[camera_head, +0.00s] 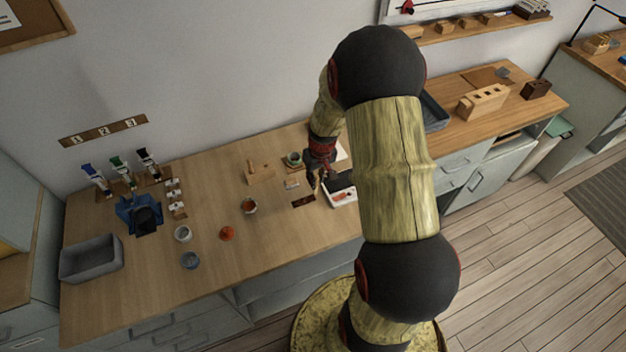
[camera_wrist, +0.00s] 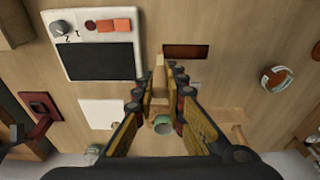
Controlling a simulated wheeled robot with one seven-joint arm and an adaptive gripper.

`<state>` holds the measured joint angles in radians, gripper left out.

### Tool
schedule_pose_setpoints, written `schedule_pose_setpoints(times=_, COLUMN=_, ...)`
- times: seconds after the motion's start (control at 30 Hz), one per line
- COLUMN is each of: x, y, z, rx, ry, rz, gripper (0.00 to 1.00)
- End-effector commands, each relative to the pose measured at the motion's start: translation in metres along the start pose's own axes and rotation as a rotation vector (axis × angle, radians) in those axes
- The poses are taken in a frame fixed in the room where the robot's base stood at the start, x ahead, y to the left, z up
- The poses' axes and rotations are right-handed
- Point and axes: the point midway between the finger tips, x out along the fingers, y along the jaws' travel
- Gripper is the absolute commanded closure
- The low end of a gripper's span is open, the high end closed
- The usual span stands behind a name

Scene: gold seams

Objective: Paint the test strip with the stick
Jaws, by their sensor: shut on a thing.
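My gripper (camera_wrist: 160,88) is shut on a pale wooden stick (camera_wrist: 159,69), whose end shows between the fingertips in the wrist view. In the head view my gripper (camera_head: 319,172) is above the right part of the bench, and the stick cannot be made out. I cannot tell for sure which thing is the test strip. A small pale piece (camera_head: 292,184) lies left of my gripper, and a dark brown plate (camera_head: 303,200) lies nearer the bench front. The plate (camera_wrist: 186,51) also shows ahead of the fingers in the wrist view.
A green cup (camera_wrist: 162,124) is partly hidden by the fingers. A white device with a black panel (camera_wrist: 97,60) and a white card (camera_wrist: 103,113) lie left. A bowl (camera_wrist: 277,77) stands right. Wooden stand (camera_head: 260,173), orange lump (camera_head: 227,233) and grey bin (camera_head: 91,258) are on the bench.

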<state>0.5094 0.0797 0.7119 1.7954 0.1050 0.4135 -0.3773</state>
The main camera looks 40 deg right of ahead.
Motion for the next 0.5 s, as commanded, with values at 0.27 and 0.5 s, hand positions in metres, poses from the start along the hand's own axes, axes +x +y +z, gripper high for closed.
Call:
schedule_pose_setpoints(times=0.27, x=-0.001, y=-0.011, z=-0.001, rx=-0.004, ry=0.000, rz=0.000, gripper=0.99)
schedule_pose_setpoints(times=0.5, x=0.000, y=-0.020, z=-0.001, rx=-0.003, ry=0.000, rz=0.000, gripper=0.99)
